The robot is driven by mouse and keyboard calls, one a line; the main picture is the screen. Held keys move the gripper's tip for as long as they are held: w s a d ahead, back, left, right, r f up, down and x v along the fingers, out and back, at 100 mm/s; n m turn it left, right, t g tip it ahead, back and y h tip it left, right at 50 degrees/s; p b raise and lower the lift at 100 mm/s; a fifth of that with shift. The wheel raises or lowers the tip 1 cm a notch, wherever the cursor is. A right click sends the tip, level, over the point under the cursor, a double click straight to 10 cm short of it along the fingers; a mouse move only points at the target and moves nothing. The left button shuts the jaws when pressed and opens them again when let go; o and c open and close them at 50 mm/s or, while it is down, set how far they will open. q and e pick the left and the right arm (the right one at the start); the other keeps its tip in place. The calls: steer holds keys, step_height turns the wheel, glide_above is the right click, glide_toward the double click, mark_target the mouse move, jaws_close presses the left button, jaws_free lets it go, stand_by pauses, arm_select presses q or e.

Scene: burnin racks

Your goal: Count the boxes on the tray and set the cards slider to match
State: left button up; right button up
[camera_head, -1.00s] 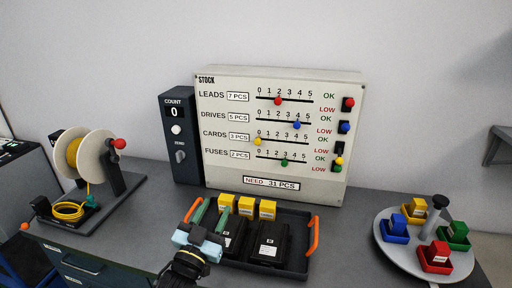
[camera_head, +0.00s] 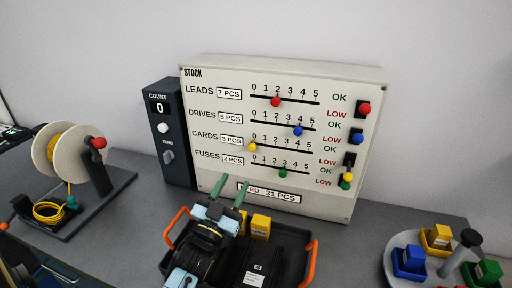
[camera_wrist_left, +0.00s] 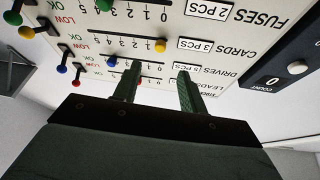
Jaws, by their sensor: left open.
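The cards slider, a yellow knob (camera_head: 252,147), stands at 0 on the stock panel (camera_head: 300,72); it also shows in the upside-down left wrist view (camera_wrist_left: 160,46). My left gripper (camera_head: 229,191) is open and empty, over the tray and below the cards row. In the left wrist view its fingers (camera_wrist_left: 156,88) point at the panel, apart from the knob. The black tray (camera_head: 293,234) with orange handles carries yellow boxes (camera_head: 261,227) and black boxes (camera_head: 257,268). My arm hides part of the tray and some boxes. My right gripper is not in view.
The leads red knob (camera_head: 276,101), drives blue knob (camera_head: 298,131) and fuses green knob (camera_head: 283,173) are nearby. The count unit (camera_head: 168,128) reads 0. A cable reel (camera_head: 62,150) stands left; a round turntable (camera_head: 400,274) with coloured bins stands right.

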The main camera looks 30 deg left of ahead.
mark_target(251, 149)
arm_select(q)
steer(key=p+x, duration=0.1)
steer(key=x, duration=1)
steer(key=shift+r, duration=0.2)
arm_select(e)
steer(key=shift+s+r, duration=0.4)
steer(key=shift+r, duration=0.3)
arm_select(q)
steer(key=shift+s, duration=0.1)
steer(key=shift+c, duration=0.4)
jaws_close()
